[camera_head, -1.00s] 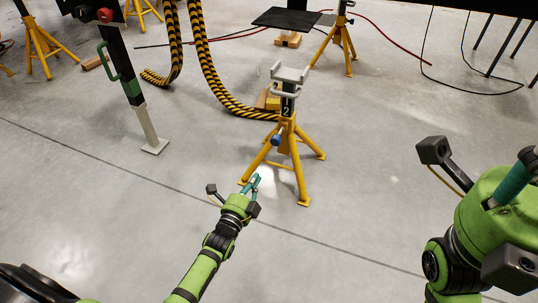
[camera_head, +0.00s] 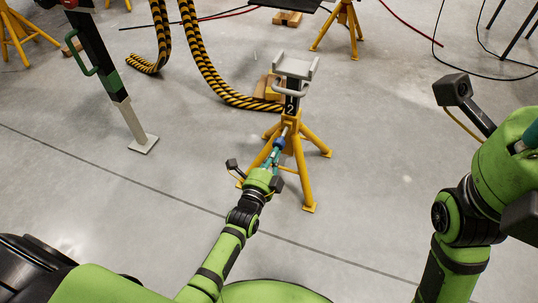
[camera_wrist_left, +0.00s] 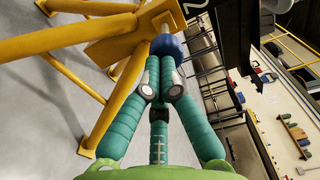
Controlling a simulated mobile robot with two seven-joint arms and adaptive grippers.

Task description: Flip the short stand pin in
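The yellow tripod stand (camera_head: 297,160) has a grey forked head (camera_head: 296,68) and a black post marked 2. Its pin has a silver rod (camera_head: 284,131) and a blue knob (camera_head: 279,143), slanting down from the stand's collar. The knob (camera_wrist_left: 168,46) also shows in the left wrist view, just beyond my fingertips. My left gripper (camera_head: 272,157) is at the knob. In the left wrist view its teal fingers (camera_wrist_left: 161,82) converge and look shut, with the tips at or against the knob; contact is unclear. Of my right gripper (camera_head: 524,150) only a teal part shows at the right edge.
Striped yellow-black hoses (camera_head: 210,75) and a wooden block (camera_head: 268,88) lie behind the stand. A black post with a grey foot (camera_head: 143,143) stands left. Another yellow stand (camera_head: 342,30) is at the back. The floor around the tripod is mostly clear.

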